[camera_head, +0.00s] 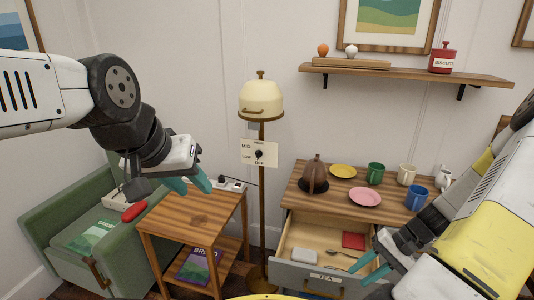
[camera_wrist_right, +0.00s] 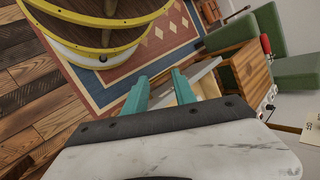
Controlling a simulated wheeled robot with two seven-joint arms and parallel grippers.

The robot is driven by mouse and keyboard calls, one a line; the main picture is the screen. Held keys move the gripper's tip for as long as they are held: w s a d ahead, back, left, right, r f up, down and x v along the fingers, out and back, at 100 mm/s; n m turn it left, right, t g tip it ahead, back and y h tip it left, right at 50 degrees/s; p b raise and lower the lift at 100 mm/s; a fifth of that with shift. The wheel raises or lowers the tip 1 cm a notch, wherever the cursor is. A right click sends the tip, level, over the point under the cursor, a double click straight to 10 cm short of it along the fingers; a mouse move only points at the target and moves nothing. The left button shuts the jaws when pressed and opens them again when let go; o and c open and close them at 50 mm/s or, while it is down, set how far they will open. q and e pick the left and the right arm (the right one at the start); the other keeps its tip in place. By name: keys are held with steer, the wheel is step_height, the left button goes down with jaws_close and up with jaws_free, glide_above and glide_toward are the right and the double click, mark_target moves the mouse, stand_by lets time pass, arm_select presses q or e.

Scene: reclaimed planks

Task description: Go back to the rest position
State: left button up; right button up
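My left gripper (camera_head: 196,186) hangs in front of the wall, above the small wooden side table (camera_head: 194,217). Its teal fingers are apart with nothing seen between them. My right gripper (camera_head: 371,268) appears at the lower right, overlapping the open drawer (camera_head: 308,283) of the cabinet in the head view. In the right wrist view, the right gripper's teal fingers (camera_wrist_right: 160,95) are spread apart and empty, with the rug and the drawer beyond them. I cannot tell how near its fingertips are to the drawer.
The open drawer holds a white box (camera_head: 304,257) and a red item (camera_head: 353,240). The cabinet top (camera_head: 334,197) carries mugs, plates and a brown pot. A floor lamp (camera_head: 262,100) stands between side table and cabinet. A green armchair (camera_head: 60,215) is at left.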

steer(key=w+a+r+n+t+h, duration=0.1)
steer(key=a+r+n+h, duration=0.15)
steer(key=r, duration=0.75)
steer(key=w+a+r+n+t+h, duration=0.1)
steer(key=a+r+n+h, duration=0.2)
steer(key=r, duration=0.7)
steer(key=s+a+r+t, duration=0.2)
steer(key=s+a+r, duration=0.1)
steer(key=r, duration=0.3)
steer(key=s+a+r+t, duration=0.2)
steer(key=s+a+r, duration=0.1)
steer(key=r, duration=0.3)
steer(key=shift+s+a+r+t, duration=0.3)
steer(key=shift+s+a+r, duration=0.1)
steer(key=shift+s, duration=0.05)
